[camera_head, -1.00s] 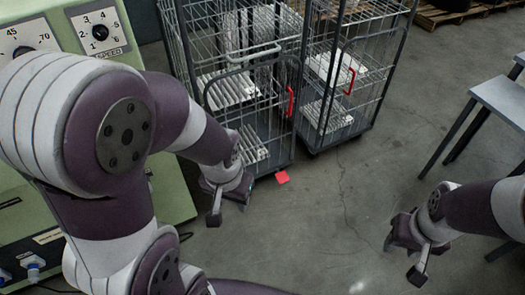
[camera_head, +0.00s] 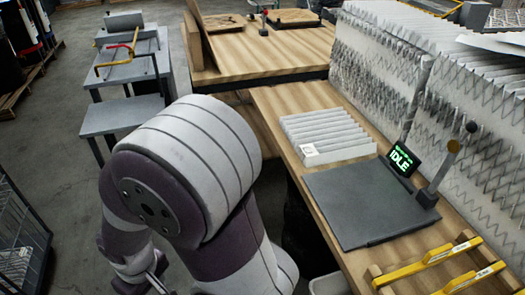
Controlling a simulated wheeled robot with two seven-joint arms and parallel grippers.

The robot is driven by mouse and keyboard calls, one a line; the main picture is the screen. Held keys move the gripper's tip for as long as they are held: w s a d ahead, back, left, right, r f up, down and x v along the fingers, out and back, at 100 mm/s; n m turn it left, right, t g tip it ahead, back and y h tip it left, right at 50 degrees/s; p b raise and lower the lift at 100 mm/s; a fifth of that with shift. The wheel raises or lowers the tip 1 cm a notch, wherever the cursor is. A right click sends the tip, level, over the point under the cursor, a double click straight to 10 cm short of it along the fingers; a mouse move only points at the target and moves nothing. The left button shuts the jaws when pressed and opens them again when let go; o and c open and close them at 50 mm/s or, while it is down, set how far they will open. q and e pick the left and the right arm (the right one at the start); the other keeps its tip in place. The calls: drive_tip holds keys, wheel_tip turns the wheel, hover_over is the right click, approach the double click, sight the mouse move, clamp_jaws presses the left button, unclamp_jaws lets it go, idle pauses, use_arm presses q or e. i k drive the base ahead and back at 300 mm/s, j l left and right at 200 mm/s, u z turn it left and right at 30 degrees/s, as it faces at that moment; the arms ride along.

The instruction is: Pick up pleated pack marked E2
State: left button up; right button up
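A low white pleated pack (camera_head: 325,134) lies on the wooden workbench, just behind a dark grey plate. A small white label (camera_head: 309,151) is on its front left corner; its mark is too small to read, so I cannot tell if it is E2.
The grey plate (camera_head: 365,200) has a small screen reading IDLE (camera_head: 402,160) and a post beside it. Tall pleated sheets (camera_head: 380,75) stand along the bench's right side. Yellow-handled frames (camera_head: 440,253) lie at the front. Grey tables (camera_head: 125,115) and a wire cage (camera_head: 22,240) are left.

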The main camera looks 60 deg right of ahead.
sight(319, 138)
drive_tip(key=z, duration=2.6)
